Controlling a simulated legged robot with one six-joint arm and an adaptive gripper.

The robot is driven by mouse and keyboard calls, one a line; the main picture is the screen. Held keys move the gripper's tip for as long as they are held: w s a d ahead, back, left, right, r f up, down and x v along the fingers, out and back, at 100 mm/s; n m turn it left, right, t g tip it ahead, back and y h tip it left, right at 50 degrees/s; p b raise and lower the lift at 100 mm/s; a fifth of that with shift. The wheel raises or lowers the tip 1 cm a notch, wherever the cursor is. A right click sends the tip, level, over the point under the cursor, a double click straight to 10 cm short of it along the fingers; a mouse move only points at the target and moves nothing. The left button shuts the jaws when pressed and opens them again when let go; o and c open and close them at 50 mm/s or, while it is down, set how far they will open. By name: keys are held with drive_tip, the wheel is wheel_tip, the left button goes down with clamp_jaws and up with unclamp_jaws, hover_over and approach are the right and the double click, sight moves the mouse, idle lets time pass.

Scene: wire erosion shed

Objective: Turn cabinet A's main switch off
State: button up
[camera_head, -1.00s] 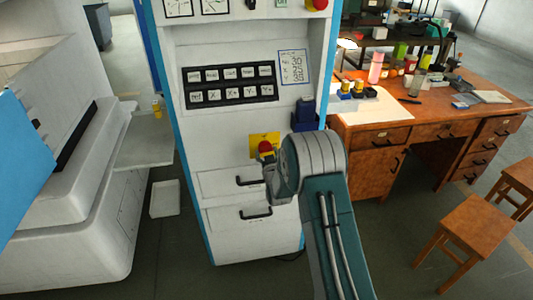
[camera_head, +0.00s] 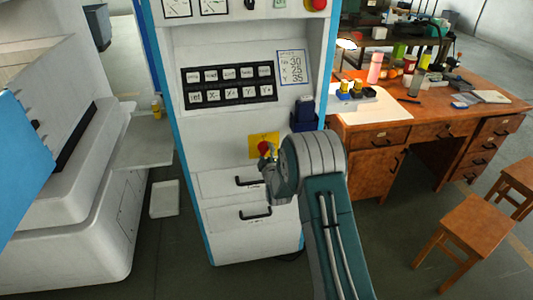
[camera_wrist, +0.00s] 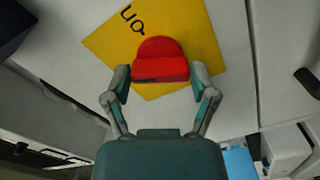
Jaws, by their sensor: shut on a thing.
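Cabinet A's main switch is a red handle (camera_wrist: 161,62) on a yellow plate (camera_wrist: 110,40), which carries partly visible dark lettering. In the wrist view the handle sits between my two gripper fingers and lies at an angle to the plate's edges. My gripper (camera_wrist: 160,76) is shut on the red handle. In the head view the yellow plate (camera_head: 256,140) is on the white cabinet front (camera_head: 222,150), above the drawers. My gripper (camera_head: 268,160) is at the plate and, with my arm, hides much of the handle.
A black button panel (camera_head: 230,97) sits above the switch, and a dark blue box (camera_head: 304,115) projects at its right. Two drawers with black handles (camera_head: 256,212) are below. A wooden desk (camera_head: 378,135) stands right; a white machine (camera_head: 85,200) stands left.

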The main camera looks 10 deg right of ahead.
drive_tip(key=n, duration=0.5)
drive_tip(key=shift+a+f+n, duration=0.1)
drive_tip(key=shift+a+n, duration=0.05)
drive_tip(key=shift+n, duration=0.25)
idle(0.3)
drive_tip(key=o, duration=1)
drive_tip(key=shift+a+f, duration=0.1)
drive_tip(key=shift+f, duration=0.05)
drive_tip(key=shift+s+r, duration=0.1)
drive_tip(key=shift+r, duration=0.1)
drive_tip(key=shift+s, duration=0.3)
drive_tip(key=s, duration=1.1)
drive_tip(key=shift+f, duration=0.1)
